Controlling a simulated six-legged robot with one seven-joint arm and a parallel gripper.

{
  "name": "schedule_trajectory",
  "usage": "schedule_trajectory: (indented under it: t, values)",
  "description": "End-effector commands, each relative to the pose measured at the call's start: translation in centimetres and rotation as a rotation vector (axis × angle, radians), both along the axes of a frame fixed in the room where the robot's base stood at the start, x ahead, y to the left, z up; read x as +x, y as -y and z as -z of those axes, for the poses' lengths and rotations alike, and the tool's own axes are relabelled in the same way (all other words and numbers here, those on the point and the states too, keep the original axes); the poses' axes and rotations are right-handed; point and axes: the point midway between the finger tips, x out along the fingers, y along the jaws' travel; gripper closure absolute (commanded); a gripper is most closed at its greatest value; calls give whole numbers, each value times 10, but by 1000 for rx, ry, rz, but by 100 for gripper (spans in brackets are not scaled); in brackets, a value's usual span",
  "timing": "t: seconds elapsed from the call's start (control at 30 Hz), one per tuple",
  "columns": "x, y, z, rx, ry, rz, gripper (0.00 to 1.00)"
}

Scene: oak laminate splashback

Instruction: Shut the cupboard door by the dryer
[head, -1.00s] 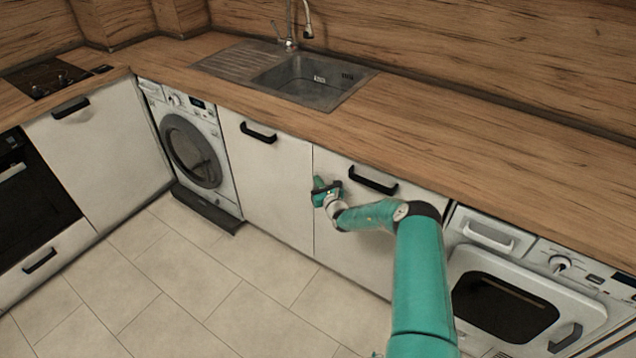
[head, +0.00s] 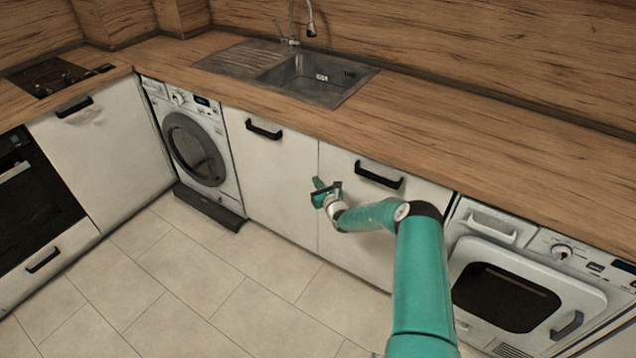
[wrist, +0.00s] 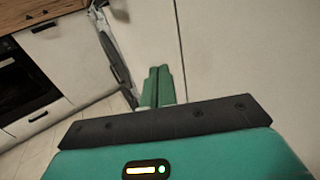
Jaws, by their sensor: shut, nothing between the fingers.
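The cupboard door (head: 372,228) beside the square-windowed machine, likely the dryer (head: 515,290), is white with a black bar handle (head: 380,175). It looks flush or nearly flush with the cupboard door (head: 270,190) to its left; a small gap cannot be ruled out. My gripper (head: 319,185) is shut and empty in front of the seam between these doors, below handle height. In the wrist view its green fingers (wrist: 160,82) lie together just left of the seam, with the dryer-side door (wrist: 245,50) on the right. I cannot tell whether they touch a panel.
A round-windowed washing machine (head: 195,150) stands left of the cupboards, with a dark drawer or plinth (head: 208,208) jutting out below it. The wooden worktop (head: 480,130) with a sink (head: 315,80) runs above. An oven (head: 30,195) is at far left. The tiled floor (head: 215,285) is clear.

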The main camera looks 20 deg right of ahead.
Motion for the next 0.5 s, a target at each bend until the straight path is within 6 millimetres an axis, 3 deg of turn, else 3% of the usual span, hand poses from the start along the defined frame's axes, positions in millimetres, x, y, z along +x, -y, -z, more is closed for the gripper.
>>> schedule_trajectory:
  t: [0.1,0.5]
  values:
    - [-1,3,0,-1,0,1,100]
    - [-48,-53,0,1,-1,-3,100]
